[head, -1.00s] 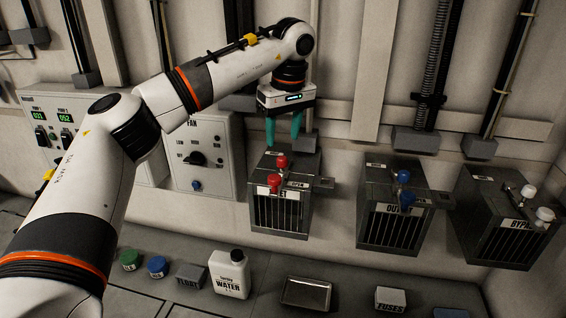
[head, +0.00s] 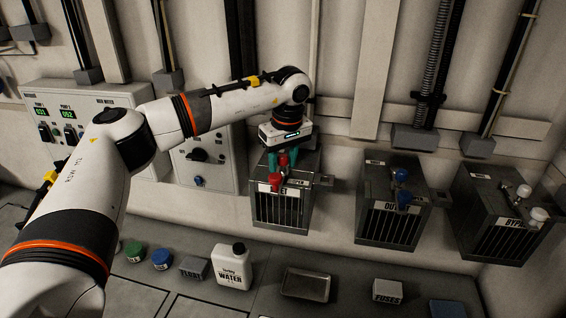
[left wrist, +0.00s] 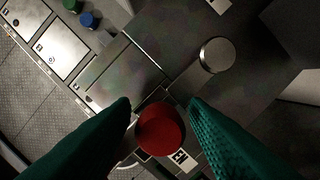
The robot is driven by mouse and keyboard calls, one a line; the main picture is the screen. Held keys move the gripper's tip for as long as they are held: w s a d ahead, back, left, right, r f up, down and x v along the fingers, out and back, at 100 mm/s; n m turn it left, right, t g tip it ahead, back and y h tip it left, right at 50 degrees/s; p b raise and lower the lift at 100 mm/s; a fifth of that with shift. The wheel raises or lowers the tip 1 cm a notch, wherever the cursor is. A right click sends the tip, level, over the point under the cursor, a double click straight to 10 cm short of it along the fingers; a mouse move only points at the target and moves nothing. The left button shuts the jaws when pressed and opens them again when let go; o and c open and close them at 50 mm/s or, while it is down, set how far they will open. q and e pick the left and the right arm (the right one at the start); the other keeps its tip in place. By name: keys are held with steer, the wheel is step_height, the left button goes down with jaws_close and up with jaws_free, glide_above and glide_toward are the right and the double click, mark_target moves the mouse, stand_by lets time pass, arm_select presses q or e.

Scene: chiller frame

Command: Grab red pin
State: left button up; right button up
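The inlet box (head: 283,212), a grey metal box with a barred front and a label partly hidden, stands below my left gripper (head: 281,163). Two red-topped parts show on it: one red pin (head: 282,160) on top between my teal fingers, and another red knob (head: 275,182) lower at the front edge. In the left wrist view, a round red top (left wrist: 160,130) lies between the two fingers, with narrow gaps on both sides. My left gripper (left wrist: 160,106) is open around it. My right gripper is in neither view.
Boxes with blue knobs (head: 402,175) and white knobs (head: 539,214) stand to the right. A white water jug (head: 231,266), an empty metal tray (head: 306,284), a fuses box (head: 388,290) and green and blue caps (head: 162,259) sit on the ledge below. A control panel (head: 203,158) is left.

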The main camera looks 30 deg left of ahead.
arm_select(q)
steer(key=c, duration=0.8)
